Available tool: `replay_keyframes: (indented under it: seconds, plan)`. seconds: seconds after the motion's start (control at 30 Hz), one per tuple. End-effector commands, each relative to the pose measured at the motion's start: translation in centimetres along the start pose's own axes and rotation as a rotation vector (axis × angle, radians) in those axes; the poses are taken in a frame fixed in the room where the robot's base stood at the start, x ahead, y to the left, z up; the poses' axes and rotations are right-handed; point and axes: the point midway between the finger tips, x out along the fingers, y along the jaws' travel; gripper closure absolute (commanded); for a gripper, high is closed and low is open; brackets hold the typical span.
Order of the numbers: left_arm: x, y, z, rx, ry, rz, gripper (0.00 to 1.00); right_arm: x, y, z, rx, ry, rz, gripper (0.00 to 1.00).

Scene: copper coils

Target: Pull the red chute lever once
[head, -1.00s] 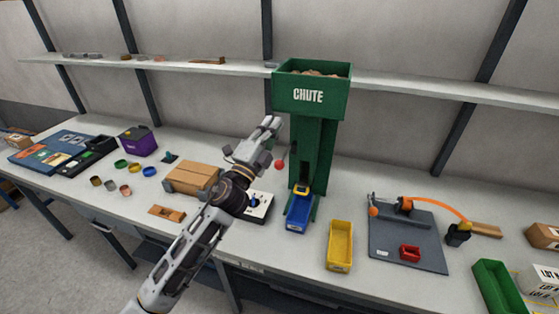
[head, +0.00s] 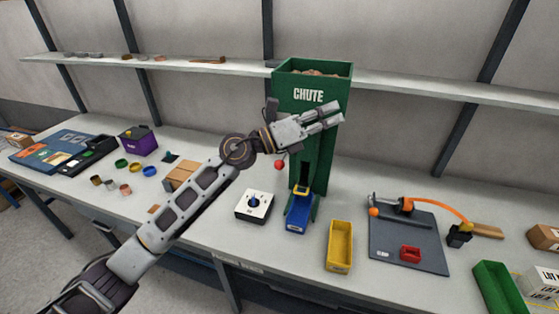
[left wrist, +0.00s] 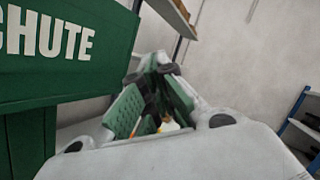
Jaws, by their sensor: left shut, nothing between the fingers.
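The green chute (head: 312,150) stands at the back of the bench, its hopper lettered CHUTE and holding brownish pieces. The red lever knob (head: 280,164) sticks out at the chute's left side, just below my left wrist; the rest of the lever is hard to make out. My left gripper (head: 338,113) is shut and empty, in front of the chute below the hopper lettering, pointing right. In the left wrist view, the gripper's fingers (left wrist: 155,105) are together and the chute's hopper (left wrist: 65,50) fills the left. My right gripper is not in view.
A blue bin (head: 297,222) sits at the chute's foot. A yellow bin (head: 339,245) and a grey mat (head: 420,252) with an orange-handled device lie to the right. A shelf (head: 180,61) runs behind.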

Motion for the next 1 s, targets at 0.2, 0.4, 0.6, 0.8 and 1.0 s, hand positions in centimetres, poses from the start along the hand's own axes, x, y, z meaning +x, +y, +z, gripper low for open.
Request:
replay_keyframes:
  seconds: [0.2, 0.4, 0.6, 0.8, 1.0]
  plan:
    - [0.9, -0.1, -1.6, 0.167, 0.17, 0.007, 1.0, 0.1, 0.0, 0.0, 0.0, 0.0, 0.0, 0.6]
    - [1.0, 0.5, -2.9, 0.315, 0.324, 0.027, 1.0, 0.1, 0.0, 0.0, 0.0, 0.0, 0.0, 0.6]
    - [0.6, 1.8, -3.7, 0.454, 0.479, 0.064, 1.0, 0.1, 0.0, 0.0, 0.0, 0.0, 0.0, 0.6]
    - [-0.4, 3.4, -3.9, 0.589, 0.632, 0.114, 1.0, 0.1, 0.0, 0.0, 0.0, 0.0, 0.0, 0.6]
    - [-1.9, 5.5, -3.2, 0.714, 0.783, 0.183, 1.0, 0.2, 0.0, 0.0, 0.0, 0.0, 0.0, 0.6]
